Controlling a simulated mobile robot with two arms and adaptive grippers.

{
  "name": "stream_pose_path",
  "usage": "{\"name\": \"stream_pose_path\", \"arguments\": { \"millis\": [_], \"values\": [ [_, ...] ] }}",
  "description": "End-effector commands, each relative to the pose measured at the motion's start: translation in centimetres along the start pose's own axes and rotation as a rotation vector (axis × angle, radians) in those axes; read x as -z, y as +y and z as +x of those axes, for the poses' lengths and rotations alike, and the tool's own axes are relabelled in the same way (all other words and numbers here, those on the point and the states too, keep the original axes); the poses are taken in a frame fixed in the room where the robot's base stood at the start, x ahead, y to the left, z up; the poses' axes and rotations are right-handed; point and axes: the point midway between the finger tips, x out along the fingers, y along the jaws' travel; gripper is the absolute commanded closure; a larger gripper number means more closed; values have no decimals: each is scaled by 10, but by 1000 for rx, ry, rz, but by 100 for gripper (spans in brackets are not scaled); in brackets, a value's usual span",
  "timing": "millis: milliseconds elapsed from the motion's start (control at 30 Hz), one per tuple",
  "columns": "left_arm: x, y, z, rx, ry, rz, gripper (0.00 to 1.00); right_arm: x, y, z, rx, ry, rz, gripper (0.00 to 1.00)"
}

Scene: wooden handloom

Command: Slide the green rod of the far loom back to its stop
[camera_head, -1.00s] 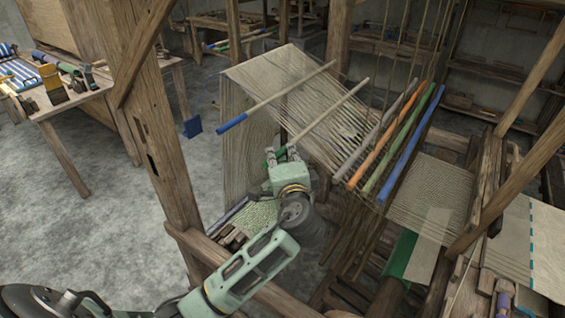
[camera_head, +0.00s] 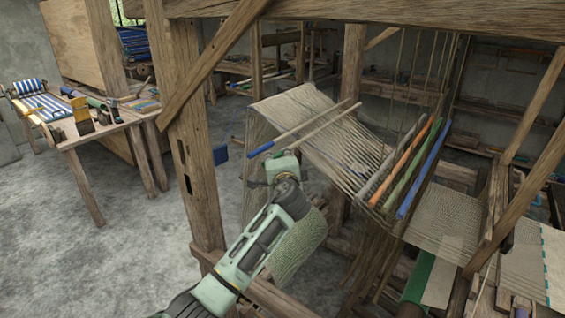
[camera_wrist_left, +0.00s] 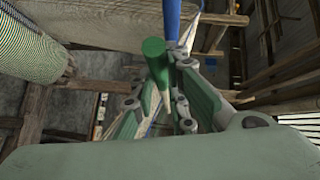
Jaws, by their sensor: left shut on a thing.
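The green rod (camera_head: 330,123) is a pale rod with a green end, lying across the stretched threads of the far loom. In the head view it lies close beside the blue-ended rod (camera_head: 263,149), almost parallel to it. My left gripper (camera_head: 285,165) is at the green end and mostly hides it. In the left wrist view the green end (camera_wrist_left: 153,50) stands out between my left fingers (camera_wrist_left: 165,95), which are shut on it. A blue rod end (camera_wrist_left: 172,18) shows just beyond it. The stop cannot be made out. My right gripper is in neither view.
Heddle rods in grey, orange (camera_head: 402,152), green and blue (camera_head: 422,170) lie right of the warp threads (camera_head: 350,148). A wooden post (camera_head: 195,170) stands left of my arm. A rolled cloth (camera_head: 298,248) hangs below the gripper. A side table (camera_head: 95,137) is far left.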

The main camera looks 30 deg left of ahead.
Motion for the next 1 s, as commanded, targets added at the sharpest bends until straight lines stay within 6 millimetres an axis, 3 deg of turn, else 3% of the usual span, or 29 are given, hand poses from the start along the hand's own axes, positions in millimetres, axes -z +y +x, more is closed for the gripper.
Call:
{"name": "stream_pose_path", "arguments": {
  "millis": [67,100,300,500,667,867,1000],
  "values": [
    [-7,10,2,-19,-17,1,100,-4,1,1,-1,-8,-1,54],
    [-6,11,2,-19,-16,1,84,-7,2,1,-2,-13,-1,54],
    [-5,10,1,-17,-14,3,68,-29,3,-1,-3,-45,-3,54],
    [-3,6,1,-11,-9,2,68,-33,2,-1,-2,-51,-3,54],
    [-2,6,-4,-10,-6,2,68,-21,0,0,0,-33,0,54],
    [-2,5,-30,-10,-4,0,68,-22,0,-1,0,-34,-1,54],
    [-3,6,-58,-12,-6,1,68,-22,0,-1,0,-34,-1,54]
  ]
}}
